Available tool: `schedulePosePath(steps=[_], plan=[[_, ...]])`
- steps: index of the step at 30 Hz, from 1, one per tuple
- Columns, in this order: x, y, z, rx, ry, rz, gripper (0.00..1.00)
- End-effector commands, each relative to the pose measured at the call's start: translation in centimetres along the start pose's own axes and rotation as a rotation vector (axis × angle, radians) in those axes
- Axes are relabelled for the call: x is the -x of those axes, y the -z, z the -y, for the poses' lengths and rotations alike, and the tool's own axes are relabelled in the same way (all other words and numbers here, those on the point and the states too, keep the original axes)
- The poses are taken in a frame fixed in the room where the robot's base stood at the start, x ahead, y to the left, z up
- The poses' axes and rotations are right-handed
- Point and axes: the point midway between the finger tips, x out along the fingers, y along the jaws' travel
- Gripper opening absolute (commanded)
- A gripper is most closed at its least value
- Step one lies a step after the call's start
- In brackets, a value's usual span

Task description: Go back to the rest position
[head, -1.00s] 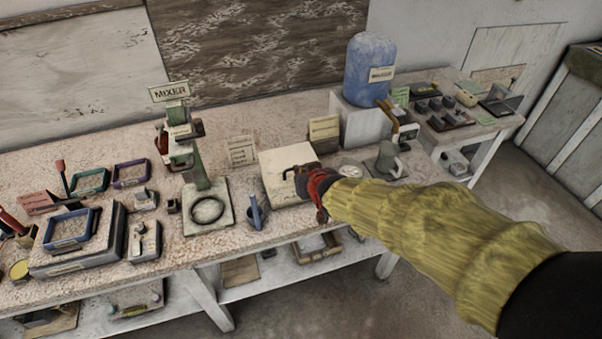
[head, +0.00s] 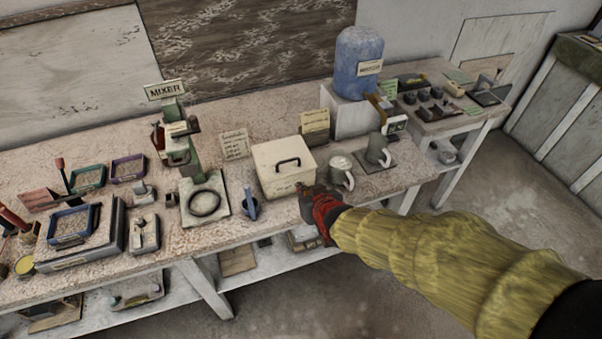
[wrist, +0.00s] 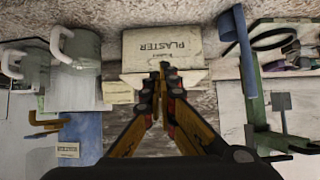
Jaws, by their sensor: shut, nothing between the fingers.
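My gripper (head: 307,190) is at the end of my yellow-sleeved arm, at the front edge of the bench. It is just in front of the lidded cream box (head: 284,183), apart from its black handle. In the wrist view my gripper (wrist: 161,72) has its fingers together with nothing between them. The box, lettered PLASTER, also shows there upside down (wrist: 163,46), beyond the fingertips.
Two grey mugs (head: 341,172) (head: 377,150) stand right of the box. The mixer (head: 180,150) and a blue scoop-like tool (head: 250,206) are left of it. A blue water jug (head: 359,66) stands on a white block behind. The floor (head: 440,235) in front is clear.

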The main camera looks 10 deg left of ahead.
Motion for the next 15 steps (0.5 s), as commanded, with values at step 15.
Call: schedulePosePath(steps=[15], plan=[[1.4,-7.3,-0.1,0.003,-0.002,0.236,0.0]])
